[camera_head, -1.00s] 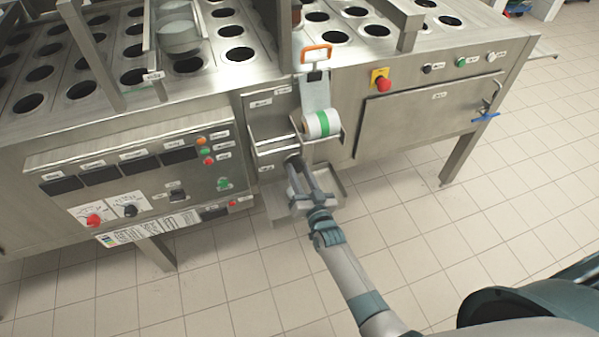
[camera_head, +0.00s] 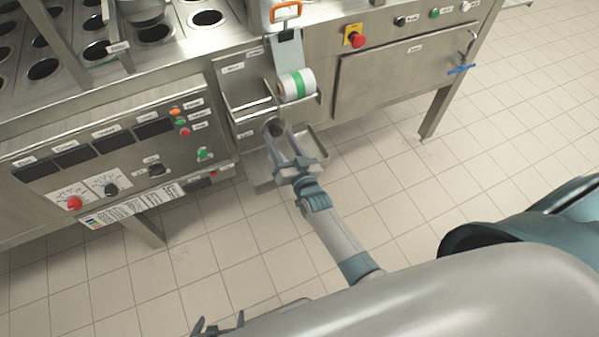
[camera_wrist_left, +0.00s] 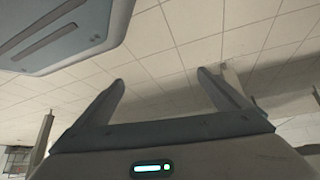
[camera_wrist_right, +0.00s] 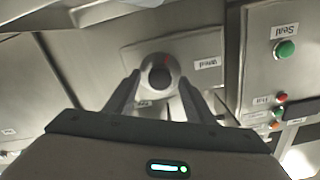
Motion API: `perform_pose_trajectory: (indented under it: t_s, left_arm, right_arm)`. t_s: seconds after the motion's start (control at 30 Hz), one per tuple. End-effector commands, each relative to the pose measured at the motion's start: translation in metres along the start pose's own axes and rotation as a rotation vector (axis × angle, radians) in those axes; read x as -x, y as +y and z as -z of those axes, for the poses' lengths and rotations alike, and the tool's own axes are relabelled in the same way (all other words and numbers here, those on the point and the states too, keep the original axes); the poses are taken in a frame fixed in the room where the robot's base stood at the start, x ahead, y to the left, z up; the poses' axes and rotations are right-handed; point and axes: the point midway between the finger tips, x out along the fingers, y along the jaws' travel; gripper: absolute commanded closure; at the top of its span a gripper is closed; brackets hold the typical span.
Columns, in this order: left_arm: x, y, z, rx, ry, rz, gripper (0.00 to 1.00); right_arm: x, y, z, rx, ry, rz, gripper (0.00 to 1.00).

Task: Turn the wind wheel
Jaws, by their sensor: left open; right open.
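The wind wheel (camera_wrist_right: 159,77) is a round metal knob with a dark centre and a small red mark, beside a label reading Wind, in the right wrist view. In the head view the wheel (camera_head: 272,126) sits low on the machine front, below the film roll. My right gripper (camera_head: 280,141) is open, its fingers pointing at the wheel. In the right wrist view its fingertips (camera_wrist_right: 159,80) appear on either side of the wheel's lower part; contact cannot be told. My left gripper (camera_head: 218,326) is at the bottom edge of the head view, open and empty over floor in the left wrist view (camera_wrist_left: 161,77).
A white and green film roll (camera_head: 296,85) sits above the wheel. A metal tray (camera_head: 312,145) juts out below it. A control panel (camera_head: 115,150) is to the left, and a red stop button (camera_head: 357,40) is at upper right. Tiled floor is clear in front.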

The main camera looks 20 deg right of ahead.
Motion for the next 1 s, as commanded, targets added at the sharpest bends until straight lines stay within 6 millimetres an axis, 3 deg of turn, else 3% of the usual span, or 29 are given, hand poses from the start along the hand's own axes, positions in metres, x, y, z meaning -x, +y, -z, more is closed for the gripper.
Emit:
perform_pose_trajectory:
  t_s: [0.7,1.0]
  left_arm:
    - [-0.004,-0.009,-0.012,0.003,-0.069,0.011,0.06]
    - [-0.003,-0.012,-0.015,0.006,-0.093,0.015,0.06]
  right_arm:
    - [0.130,0.001,-0.002,0.000,-0.004,-0.001,0.51]
    - [0.157,0.001,-0.001,0.001,-0.002,0.000,0.51]
